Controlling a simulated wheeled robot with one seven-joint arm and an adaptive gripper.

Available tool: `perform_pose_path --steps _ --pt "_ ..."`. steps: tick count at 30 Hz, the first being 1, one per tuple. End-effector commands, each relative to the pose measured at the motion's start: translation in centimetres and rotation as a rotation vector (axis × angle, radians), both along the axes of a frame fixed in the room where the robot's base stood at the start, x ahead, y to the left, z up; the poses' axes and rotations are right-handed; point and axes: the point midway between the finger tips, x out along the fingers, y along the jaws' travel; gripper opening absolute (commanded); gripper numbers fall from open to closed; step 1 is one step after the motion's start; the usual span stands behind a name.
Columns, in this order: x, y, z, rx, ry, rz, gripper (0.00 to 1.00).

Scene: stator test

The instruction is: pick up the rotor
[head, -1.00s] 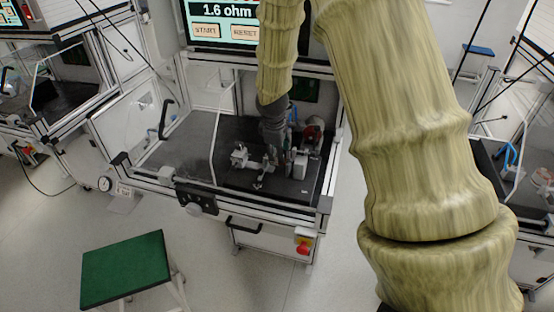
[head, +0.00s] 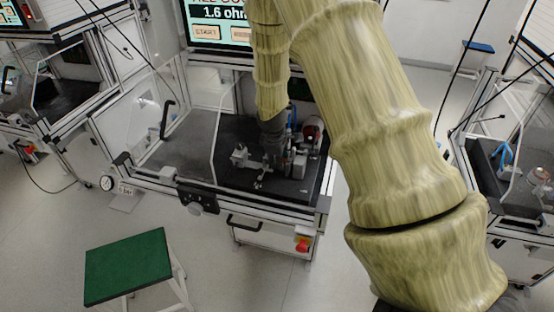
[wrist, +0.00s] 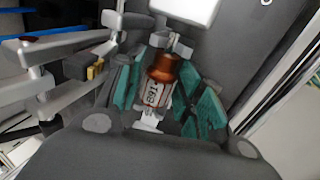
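The likely rotor, a copper-coloured cylinder (wrist: 163,68) with a white label reading what looks like 891, shows in the wrist view between the fingers of my gripper (wrist: 166,100). The green finger pads stand apart on either side of it, and I see no firm contact. In the head view my gripper (head: 275,150) is low over the dark bench surface, among the fixture parts. The cylinder cannot be made out there, behind the gripper. A reddish round part (head: 313,128) sits just right of the gripper; I cannot tell whether it is the same piece.
Grey clamp parts (head: 242,157) stand left of the gripper. The test bench has a clear side panel (head: 222,110), a metal frame and a screen (head: 220,15) above. Grey fixture arms (wrist: 70,80) lie close on the left in the wrist view. A green stool (head: 128,266) stands in front.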

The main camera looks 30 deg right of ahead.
Motion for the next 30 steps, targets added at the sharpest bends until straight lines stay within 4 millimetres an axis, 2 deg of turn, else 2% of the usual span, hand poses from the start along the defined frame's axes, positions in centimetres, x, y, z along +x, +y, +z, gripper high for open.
perform_pose_path --steps 4,10,20,28,30 --pt "0.0 0.0 0.0 0.0 0.0 0.0 0.37" --pt "0.0 0.0 0.0 0.0 0.0 0.0 0.01" --pt "0.0 0.0 0.1 -0.001 -0.001 -0.001 0.0" --pt "0.0 0.0 1.4 0.001 -0.002 0.0 0.0" --pt "-0.7 1.0 1.3 -0.001 0.001 0.003 0.0"
